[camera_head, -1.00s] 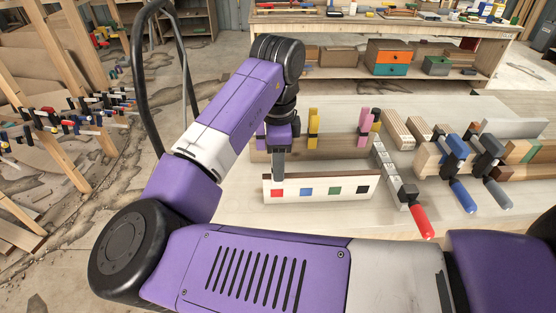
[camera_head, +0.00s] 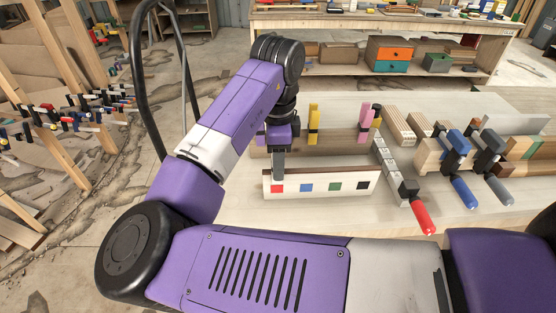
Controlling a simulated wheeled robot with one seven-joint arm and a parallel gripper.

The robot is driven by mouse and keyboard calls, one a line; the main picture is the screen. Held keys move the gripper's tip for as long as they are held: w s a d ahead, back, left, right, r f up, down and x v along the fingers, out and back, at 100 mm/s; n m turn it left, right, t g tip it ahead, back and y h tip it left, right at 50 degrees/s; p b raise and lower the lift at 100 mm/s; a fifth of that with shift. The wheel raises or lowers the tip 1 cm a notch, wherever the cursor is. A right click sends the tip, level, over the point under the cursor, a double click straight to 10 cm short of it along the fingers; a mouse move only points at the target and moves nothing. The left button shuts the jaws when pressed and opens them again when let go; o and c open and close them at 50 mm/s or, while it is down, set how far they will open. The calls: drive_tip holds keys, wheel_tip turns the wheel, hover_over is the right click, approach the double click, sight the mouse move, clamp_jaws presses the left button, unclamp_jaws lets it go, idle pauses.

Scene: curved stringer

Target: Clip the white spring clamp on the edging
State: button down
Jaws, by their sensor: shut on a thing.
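My gripper (camera_head: 279,177) points down at the near left of the bench, over the left part of a pale board with a dark brown top strip, which looks like the edging (camera_head: 335,171). Its fingers are at the strip, above a red square on the board's face; whether they touch it I cannot tell. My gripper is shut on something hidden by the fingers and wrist. I cannot make out the white spring clamp. A yellow clamp (camera_head: 314,124) and a pink clamp (camera_head: 365,124) stand upright on the brown beam (camera_head: 335,145) behind.
A clamp with a red handle (camera_head: 423,217) lies at the board's right end. Clamps with blue (camera_head: 464,192) and grey handles (camera_head: 498,192) grip wood blocks further right. The pale bench top (camera_head: 310,213) is bare in front of the board.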

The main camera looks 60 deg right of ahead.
drive_tip(key=shift+f, duration=0.15)
drive_tip(key=shift+f, duration=0.4)
drive_tip(key=c, duration=0.7)
unclamp_jaws()
drive_tip(key=shift+r+b, duration=0.5)
drive_tip(key=shift+r, duration=3.45)
